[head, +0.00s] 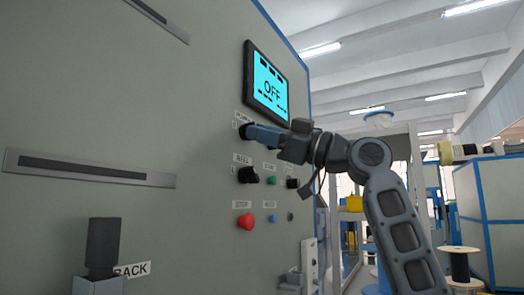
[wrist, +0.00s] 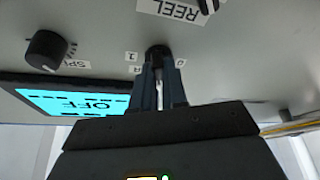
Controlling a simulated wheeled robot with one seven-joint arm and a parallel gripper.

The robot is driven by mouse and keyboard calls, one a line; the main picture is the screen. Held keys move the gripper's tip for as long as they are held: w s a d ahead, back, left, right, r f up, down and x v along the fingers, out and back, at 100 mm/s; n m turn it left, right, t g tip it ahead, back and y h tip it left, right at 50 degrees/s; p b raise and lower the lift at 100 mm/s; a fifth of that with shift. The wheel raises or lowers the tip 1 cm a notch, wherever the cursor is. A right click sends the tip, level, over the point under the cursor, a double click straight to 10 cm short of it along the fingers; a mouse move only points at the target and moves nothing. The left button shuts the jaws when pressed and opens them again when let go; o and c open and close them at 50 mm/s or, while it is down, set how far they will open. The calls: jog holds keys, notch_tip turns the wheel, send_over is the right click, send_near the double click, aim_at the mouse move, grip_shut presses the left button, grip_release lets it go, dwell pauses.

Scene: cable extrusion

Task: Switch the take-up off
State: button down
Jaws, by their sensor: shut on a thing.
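The take-up cabinet has a grey panel with a screen (head: 268,84) that reads OFF; the screen also shows upside down in the wrist view (wrist: 72,102). Below it is a dark rotary knob (wrist: 158,51) under a label that seems to read POWER, with 1 and 0 marked on either side. My gripper (head: 249,132) comes in from the right and is shut on this knob, one finger on each side in the wrist view (wrist: 159,78). The fingers hide most of the knob, and its exact pointing is hard to tell.
Below are the black REEL knob (head: 248,175), a green button (head: 272,180), another black knob (head: 292,183), a red STOP button (head: 246,222) and a blue button (head: 273,219). A dark block (head: 103,243) stands at lower left. Spools and blue cabinets are at far right.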

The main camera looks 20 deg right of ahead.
jog(key=shift+d+n+g+y+b, duration=0.1)
jog(key=shift+n+g+y+b, duration=0.35)
jog(key=shift+n, duration=0.85)
jog(key=shift+n+g+y+b, duration=0.15)
jog(key=shift+n+g, duration=0.5)
jog(key=shift+n, duration=0.65)
jog(key=c, duration=1.2)
grip_release()
jog(key=shift+o, duration=0.2)
jog(key=v, duration=0.7)
jog(key=shift+s+d, duration=0.2)
jog(key=shift+d, duration=0.1)
